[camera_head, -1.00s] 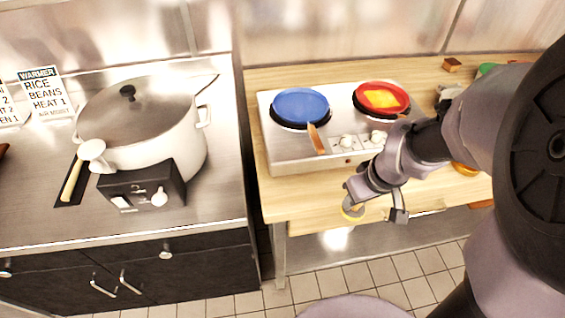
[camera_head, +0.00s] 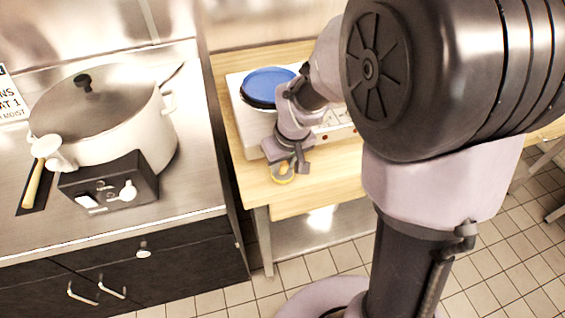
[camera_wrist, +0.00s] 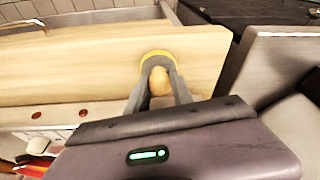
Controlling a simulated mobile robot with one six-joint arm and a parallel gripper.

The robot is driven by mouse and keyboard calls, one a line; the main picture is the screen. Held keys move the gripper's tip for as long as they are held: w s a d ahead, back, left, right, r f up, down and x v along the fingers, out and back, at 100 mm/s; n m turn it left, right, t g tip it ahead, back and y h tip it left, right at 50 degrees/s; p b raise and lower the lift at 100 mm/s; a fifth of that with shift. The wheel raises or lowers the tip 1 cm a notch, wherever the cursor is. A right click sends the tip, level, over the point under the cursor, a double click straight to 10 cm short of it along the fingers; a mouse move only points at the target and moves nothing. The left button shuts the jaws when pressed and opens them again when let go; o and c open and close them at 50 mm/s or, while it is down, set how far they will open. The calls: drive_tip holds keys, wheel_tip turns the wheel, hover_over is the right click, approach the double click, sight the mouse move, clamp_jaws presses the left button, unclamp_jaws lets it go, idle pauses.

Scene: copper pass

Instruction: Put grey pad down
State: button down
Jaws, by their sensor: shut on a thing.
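My gripper (camera_head: 284,166) hangs over the front left part of the wooden counter, shut on a small round thing, apparently the pad (camera_head: 283,178). In the wrist view my gripper's fingers (camera_wrist: 159,78) close on its tan knob (camera_wrist: 160,84). A yellow rim (camera_wrist: 157,54) shows around the knob, beyond the fingertips. The pad's underside is hidden, and I cannot tell whether it touches the wood.
The wooden counter (camera_head: 315,190) is bare in front of the white hob. A blue pan (camera_head: 268,86) sits on the hob. A large lidded pot (camera_head: 95,115) stands on the steel counter (camera_head: 200,170) at left, across a dark gap.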

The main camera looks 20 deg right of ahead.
sight(288, 182)
drive_tip(key=c, duration=1.1)
unclamp_jaws()
drive_tip(key=shift+f, duration=0.15)
drive_tip(key=a+p+v, duration=0.1)
drive_tip(key=p+v, duration=0.4)
drive_tip(key=v, duration=0.7)
drive_tip(key=s+a+r+m+t, duration=0.1)
drive_tip(key=s+r+m, duration=0.1)
drive_tip(key=s, duration=0.3)
drive_tip(key=s+a+r+m+y, duration=0.1)
drive_tip(key=s+r+m, duration=0.1)
drive_tip(key=s+r, duration=0.2)
drive_tip(key=s+a+r+m+t, duration=0.1)
drive_tip(key=s+r+m, duration=0.1)
drive_tip(key=s, duration=0.4)
drive_tip(key=shift+s+a+r+t, duration=0.15)
drive_tip(key=shift+r, duration=0.2)
drive_tip(key=shift+s+a+r+t, duration=0.1)
drive_tip(key=shift+s+r+t, duration=0.05)
drive_tip(key=shift+r, duration=0.25)
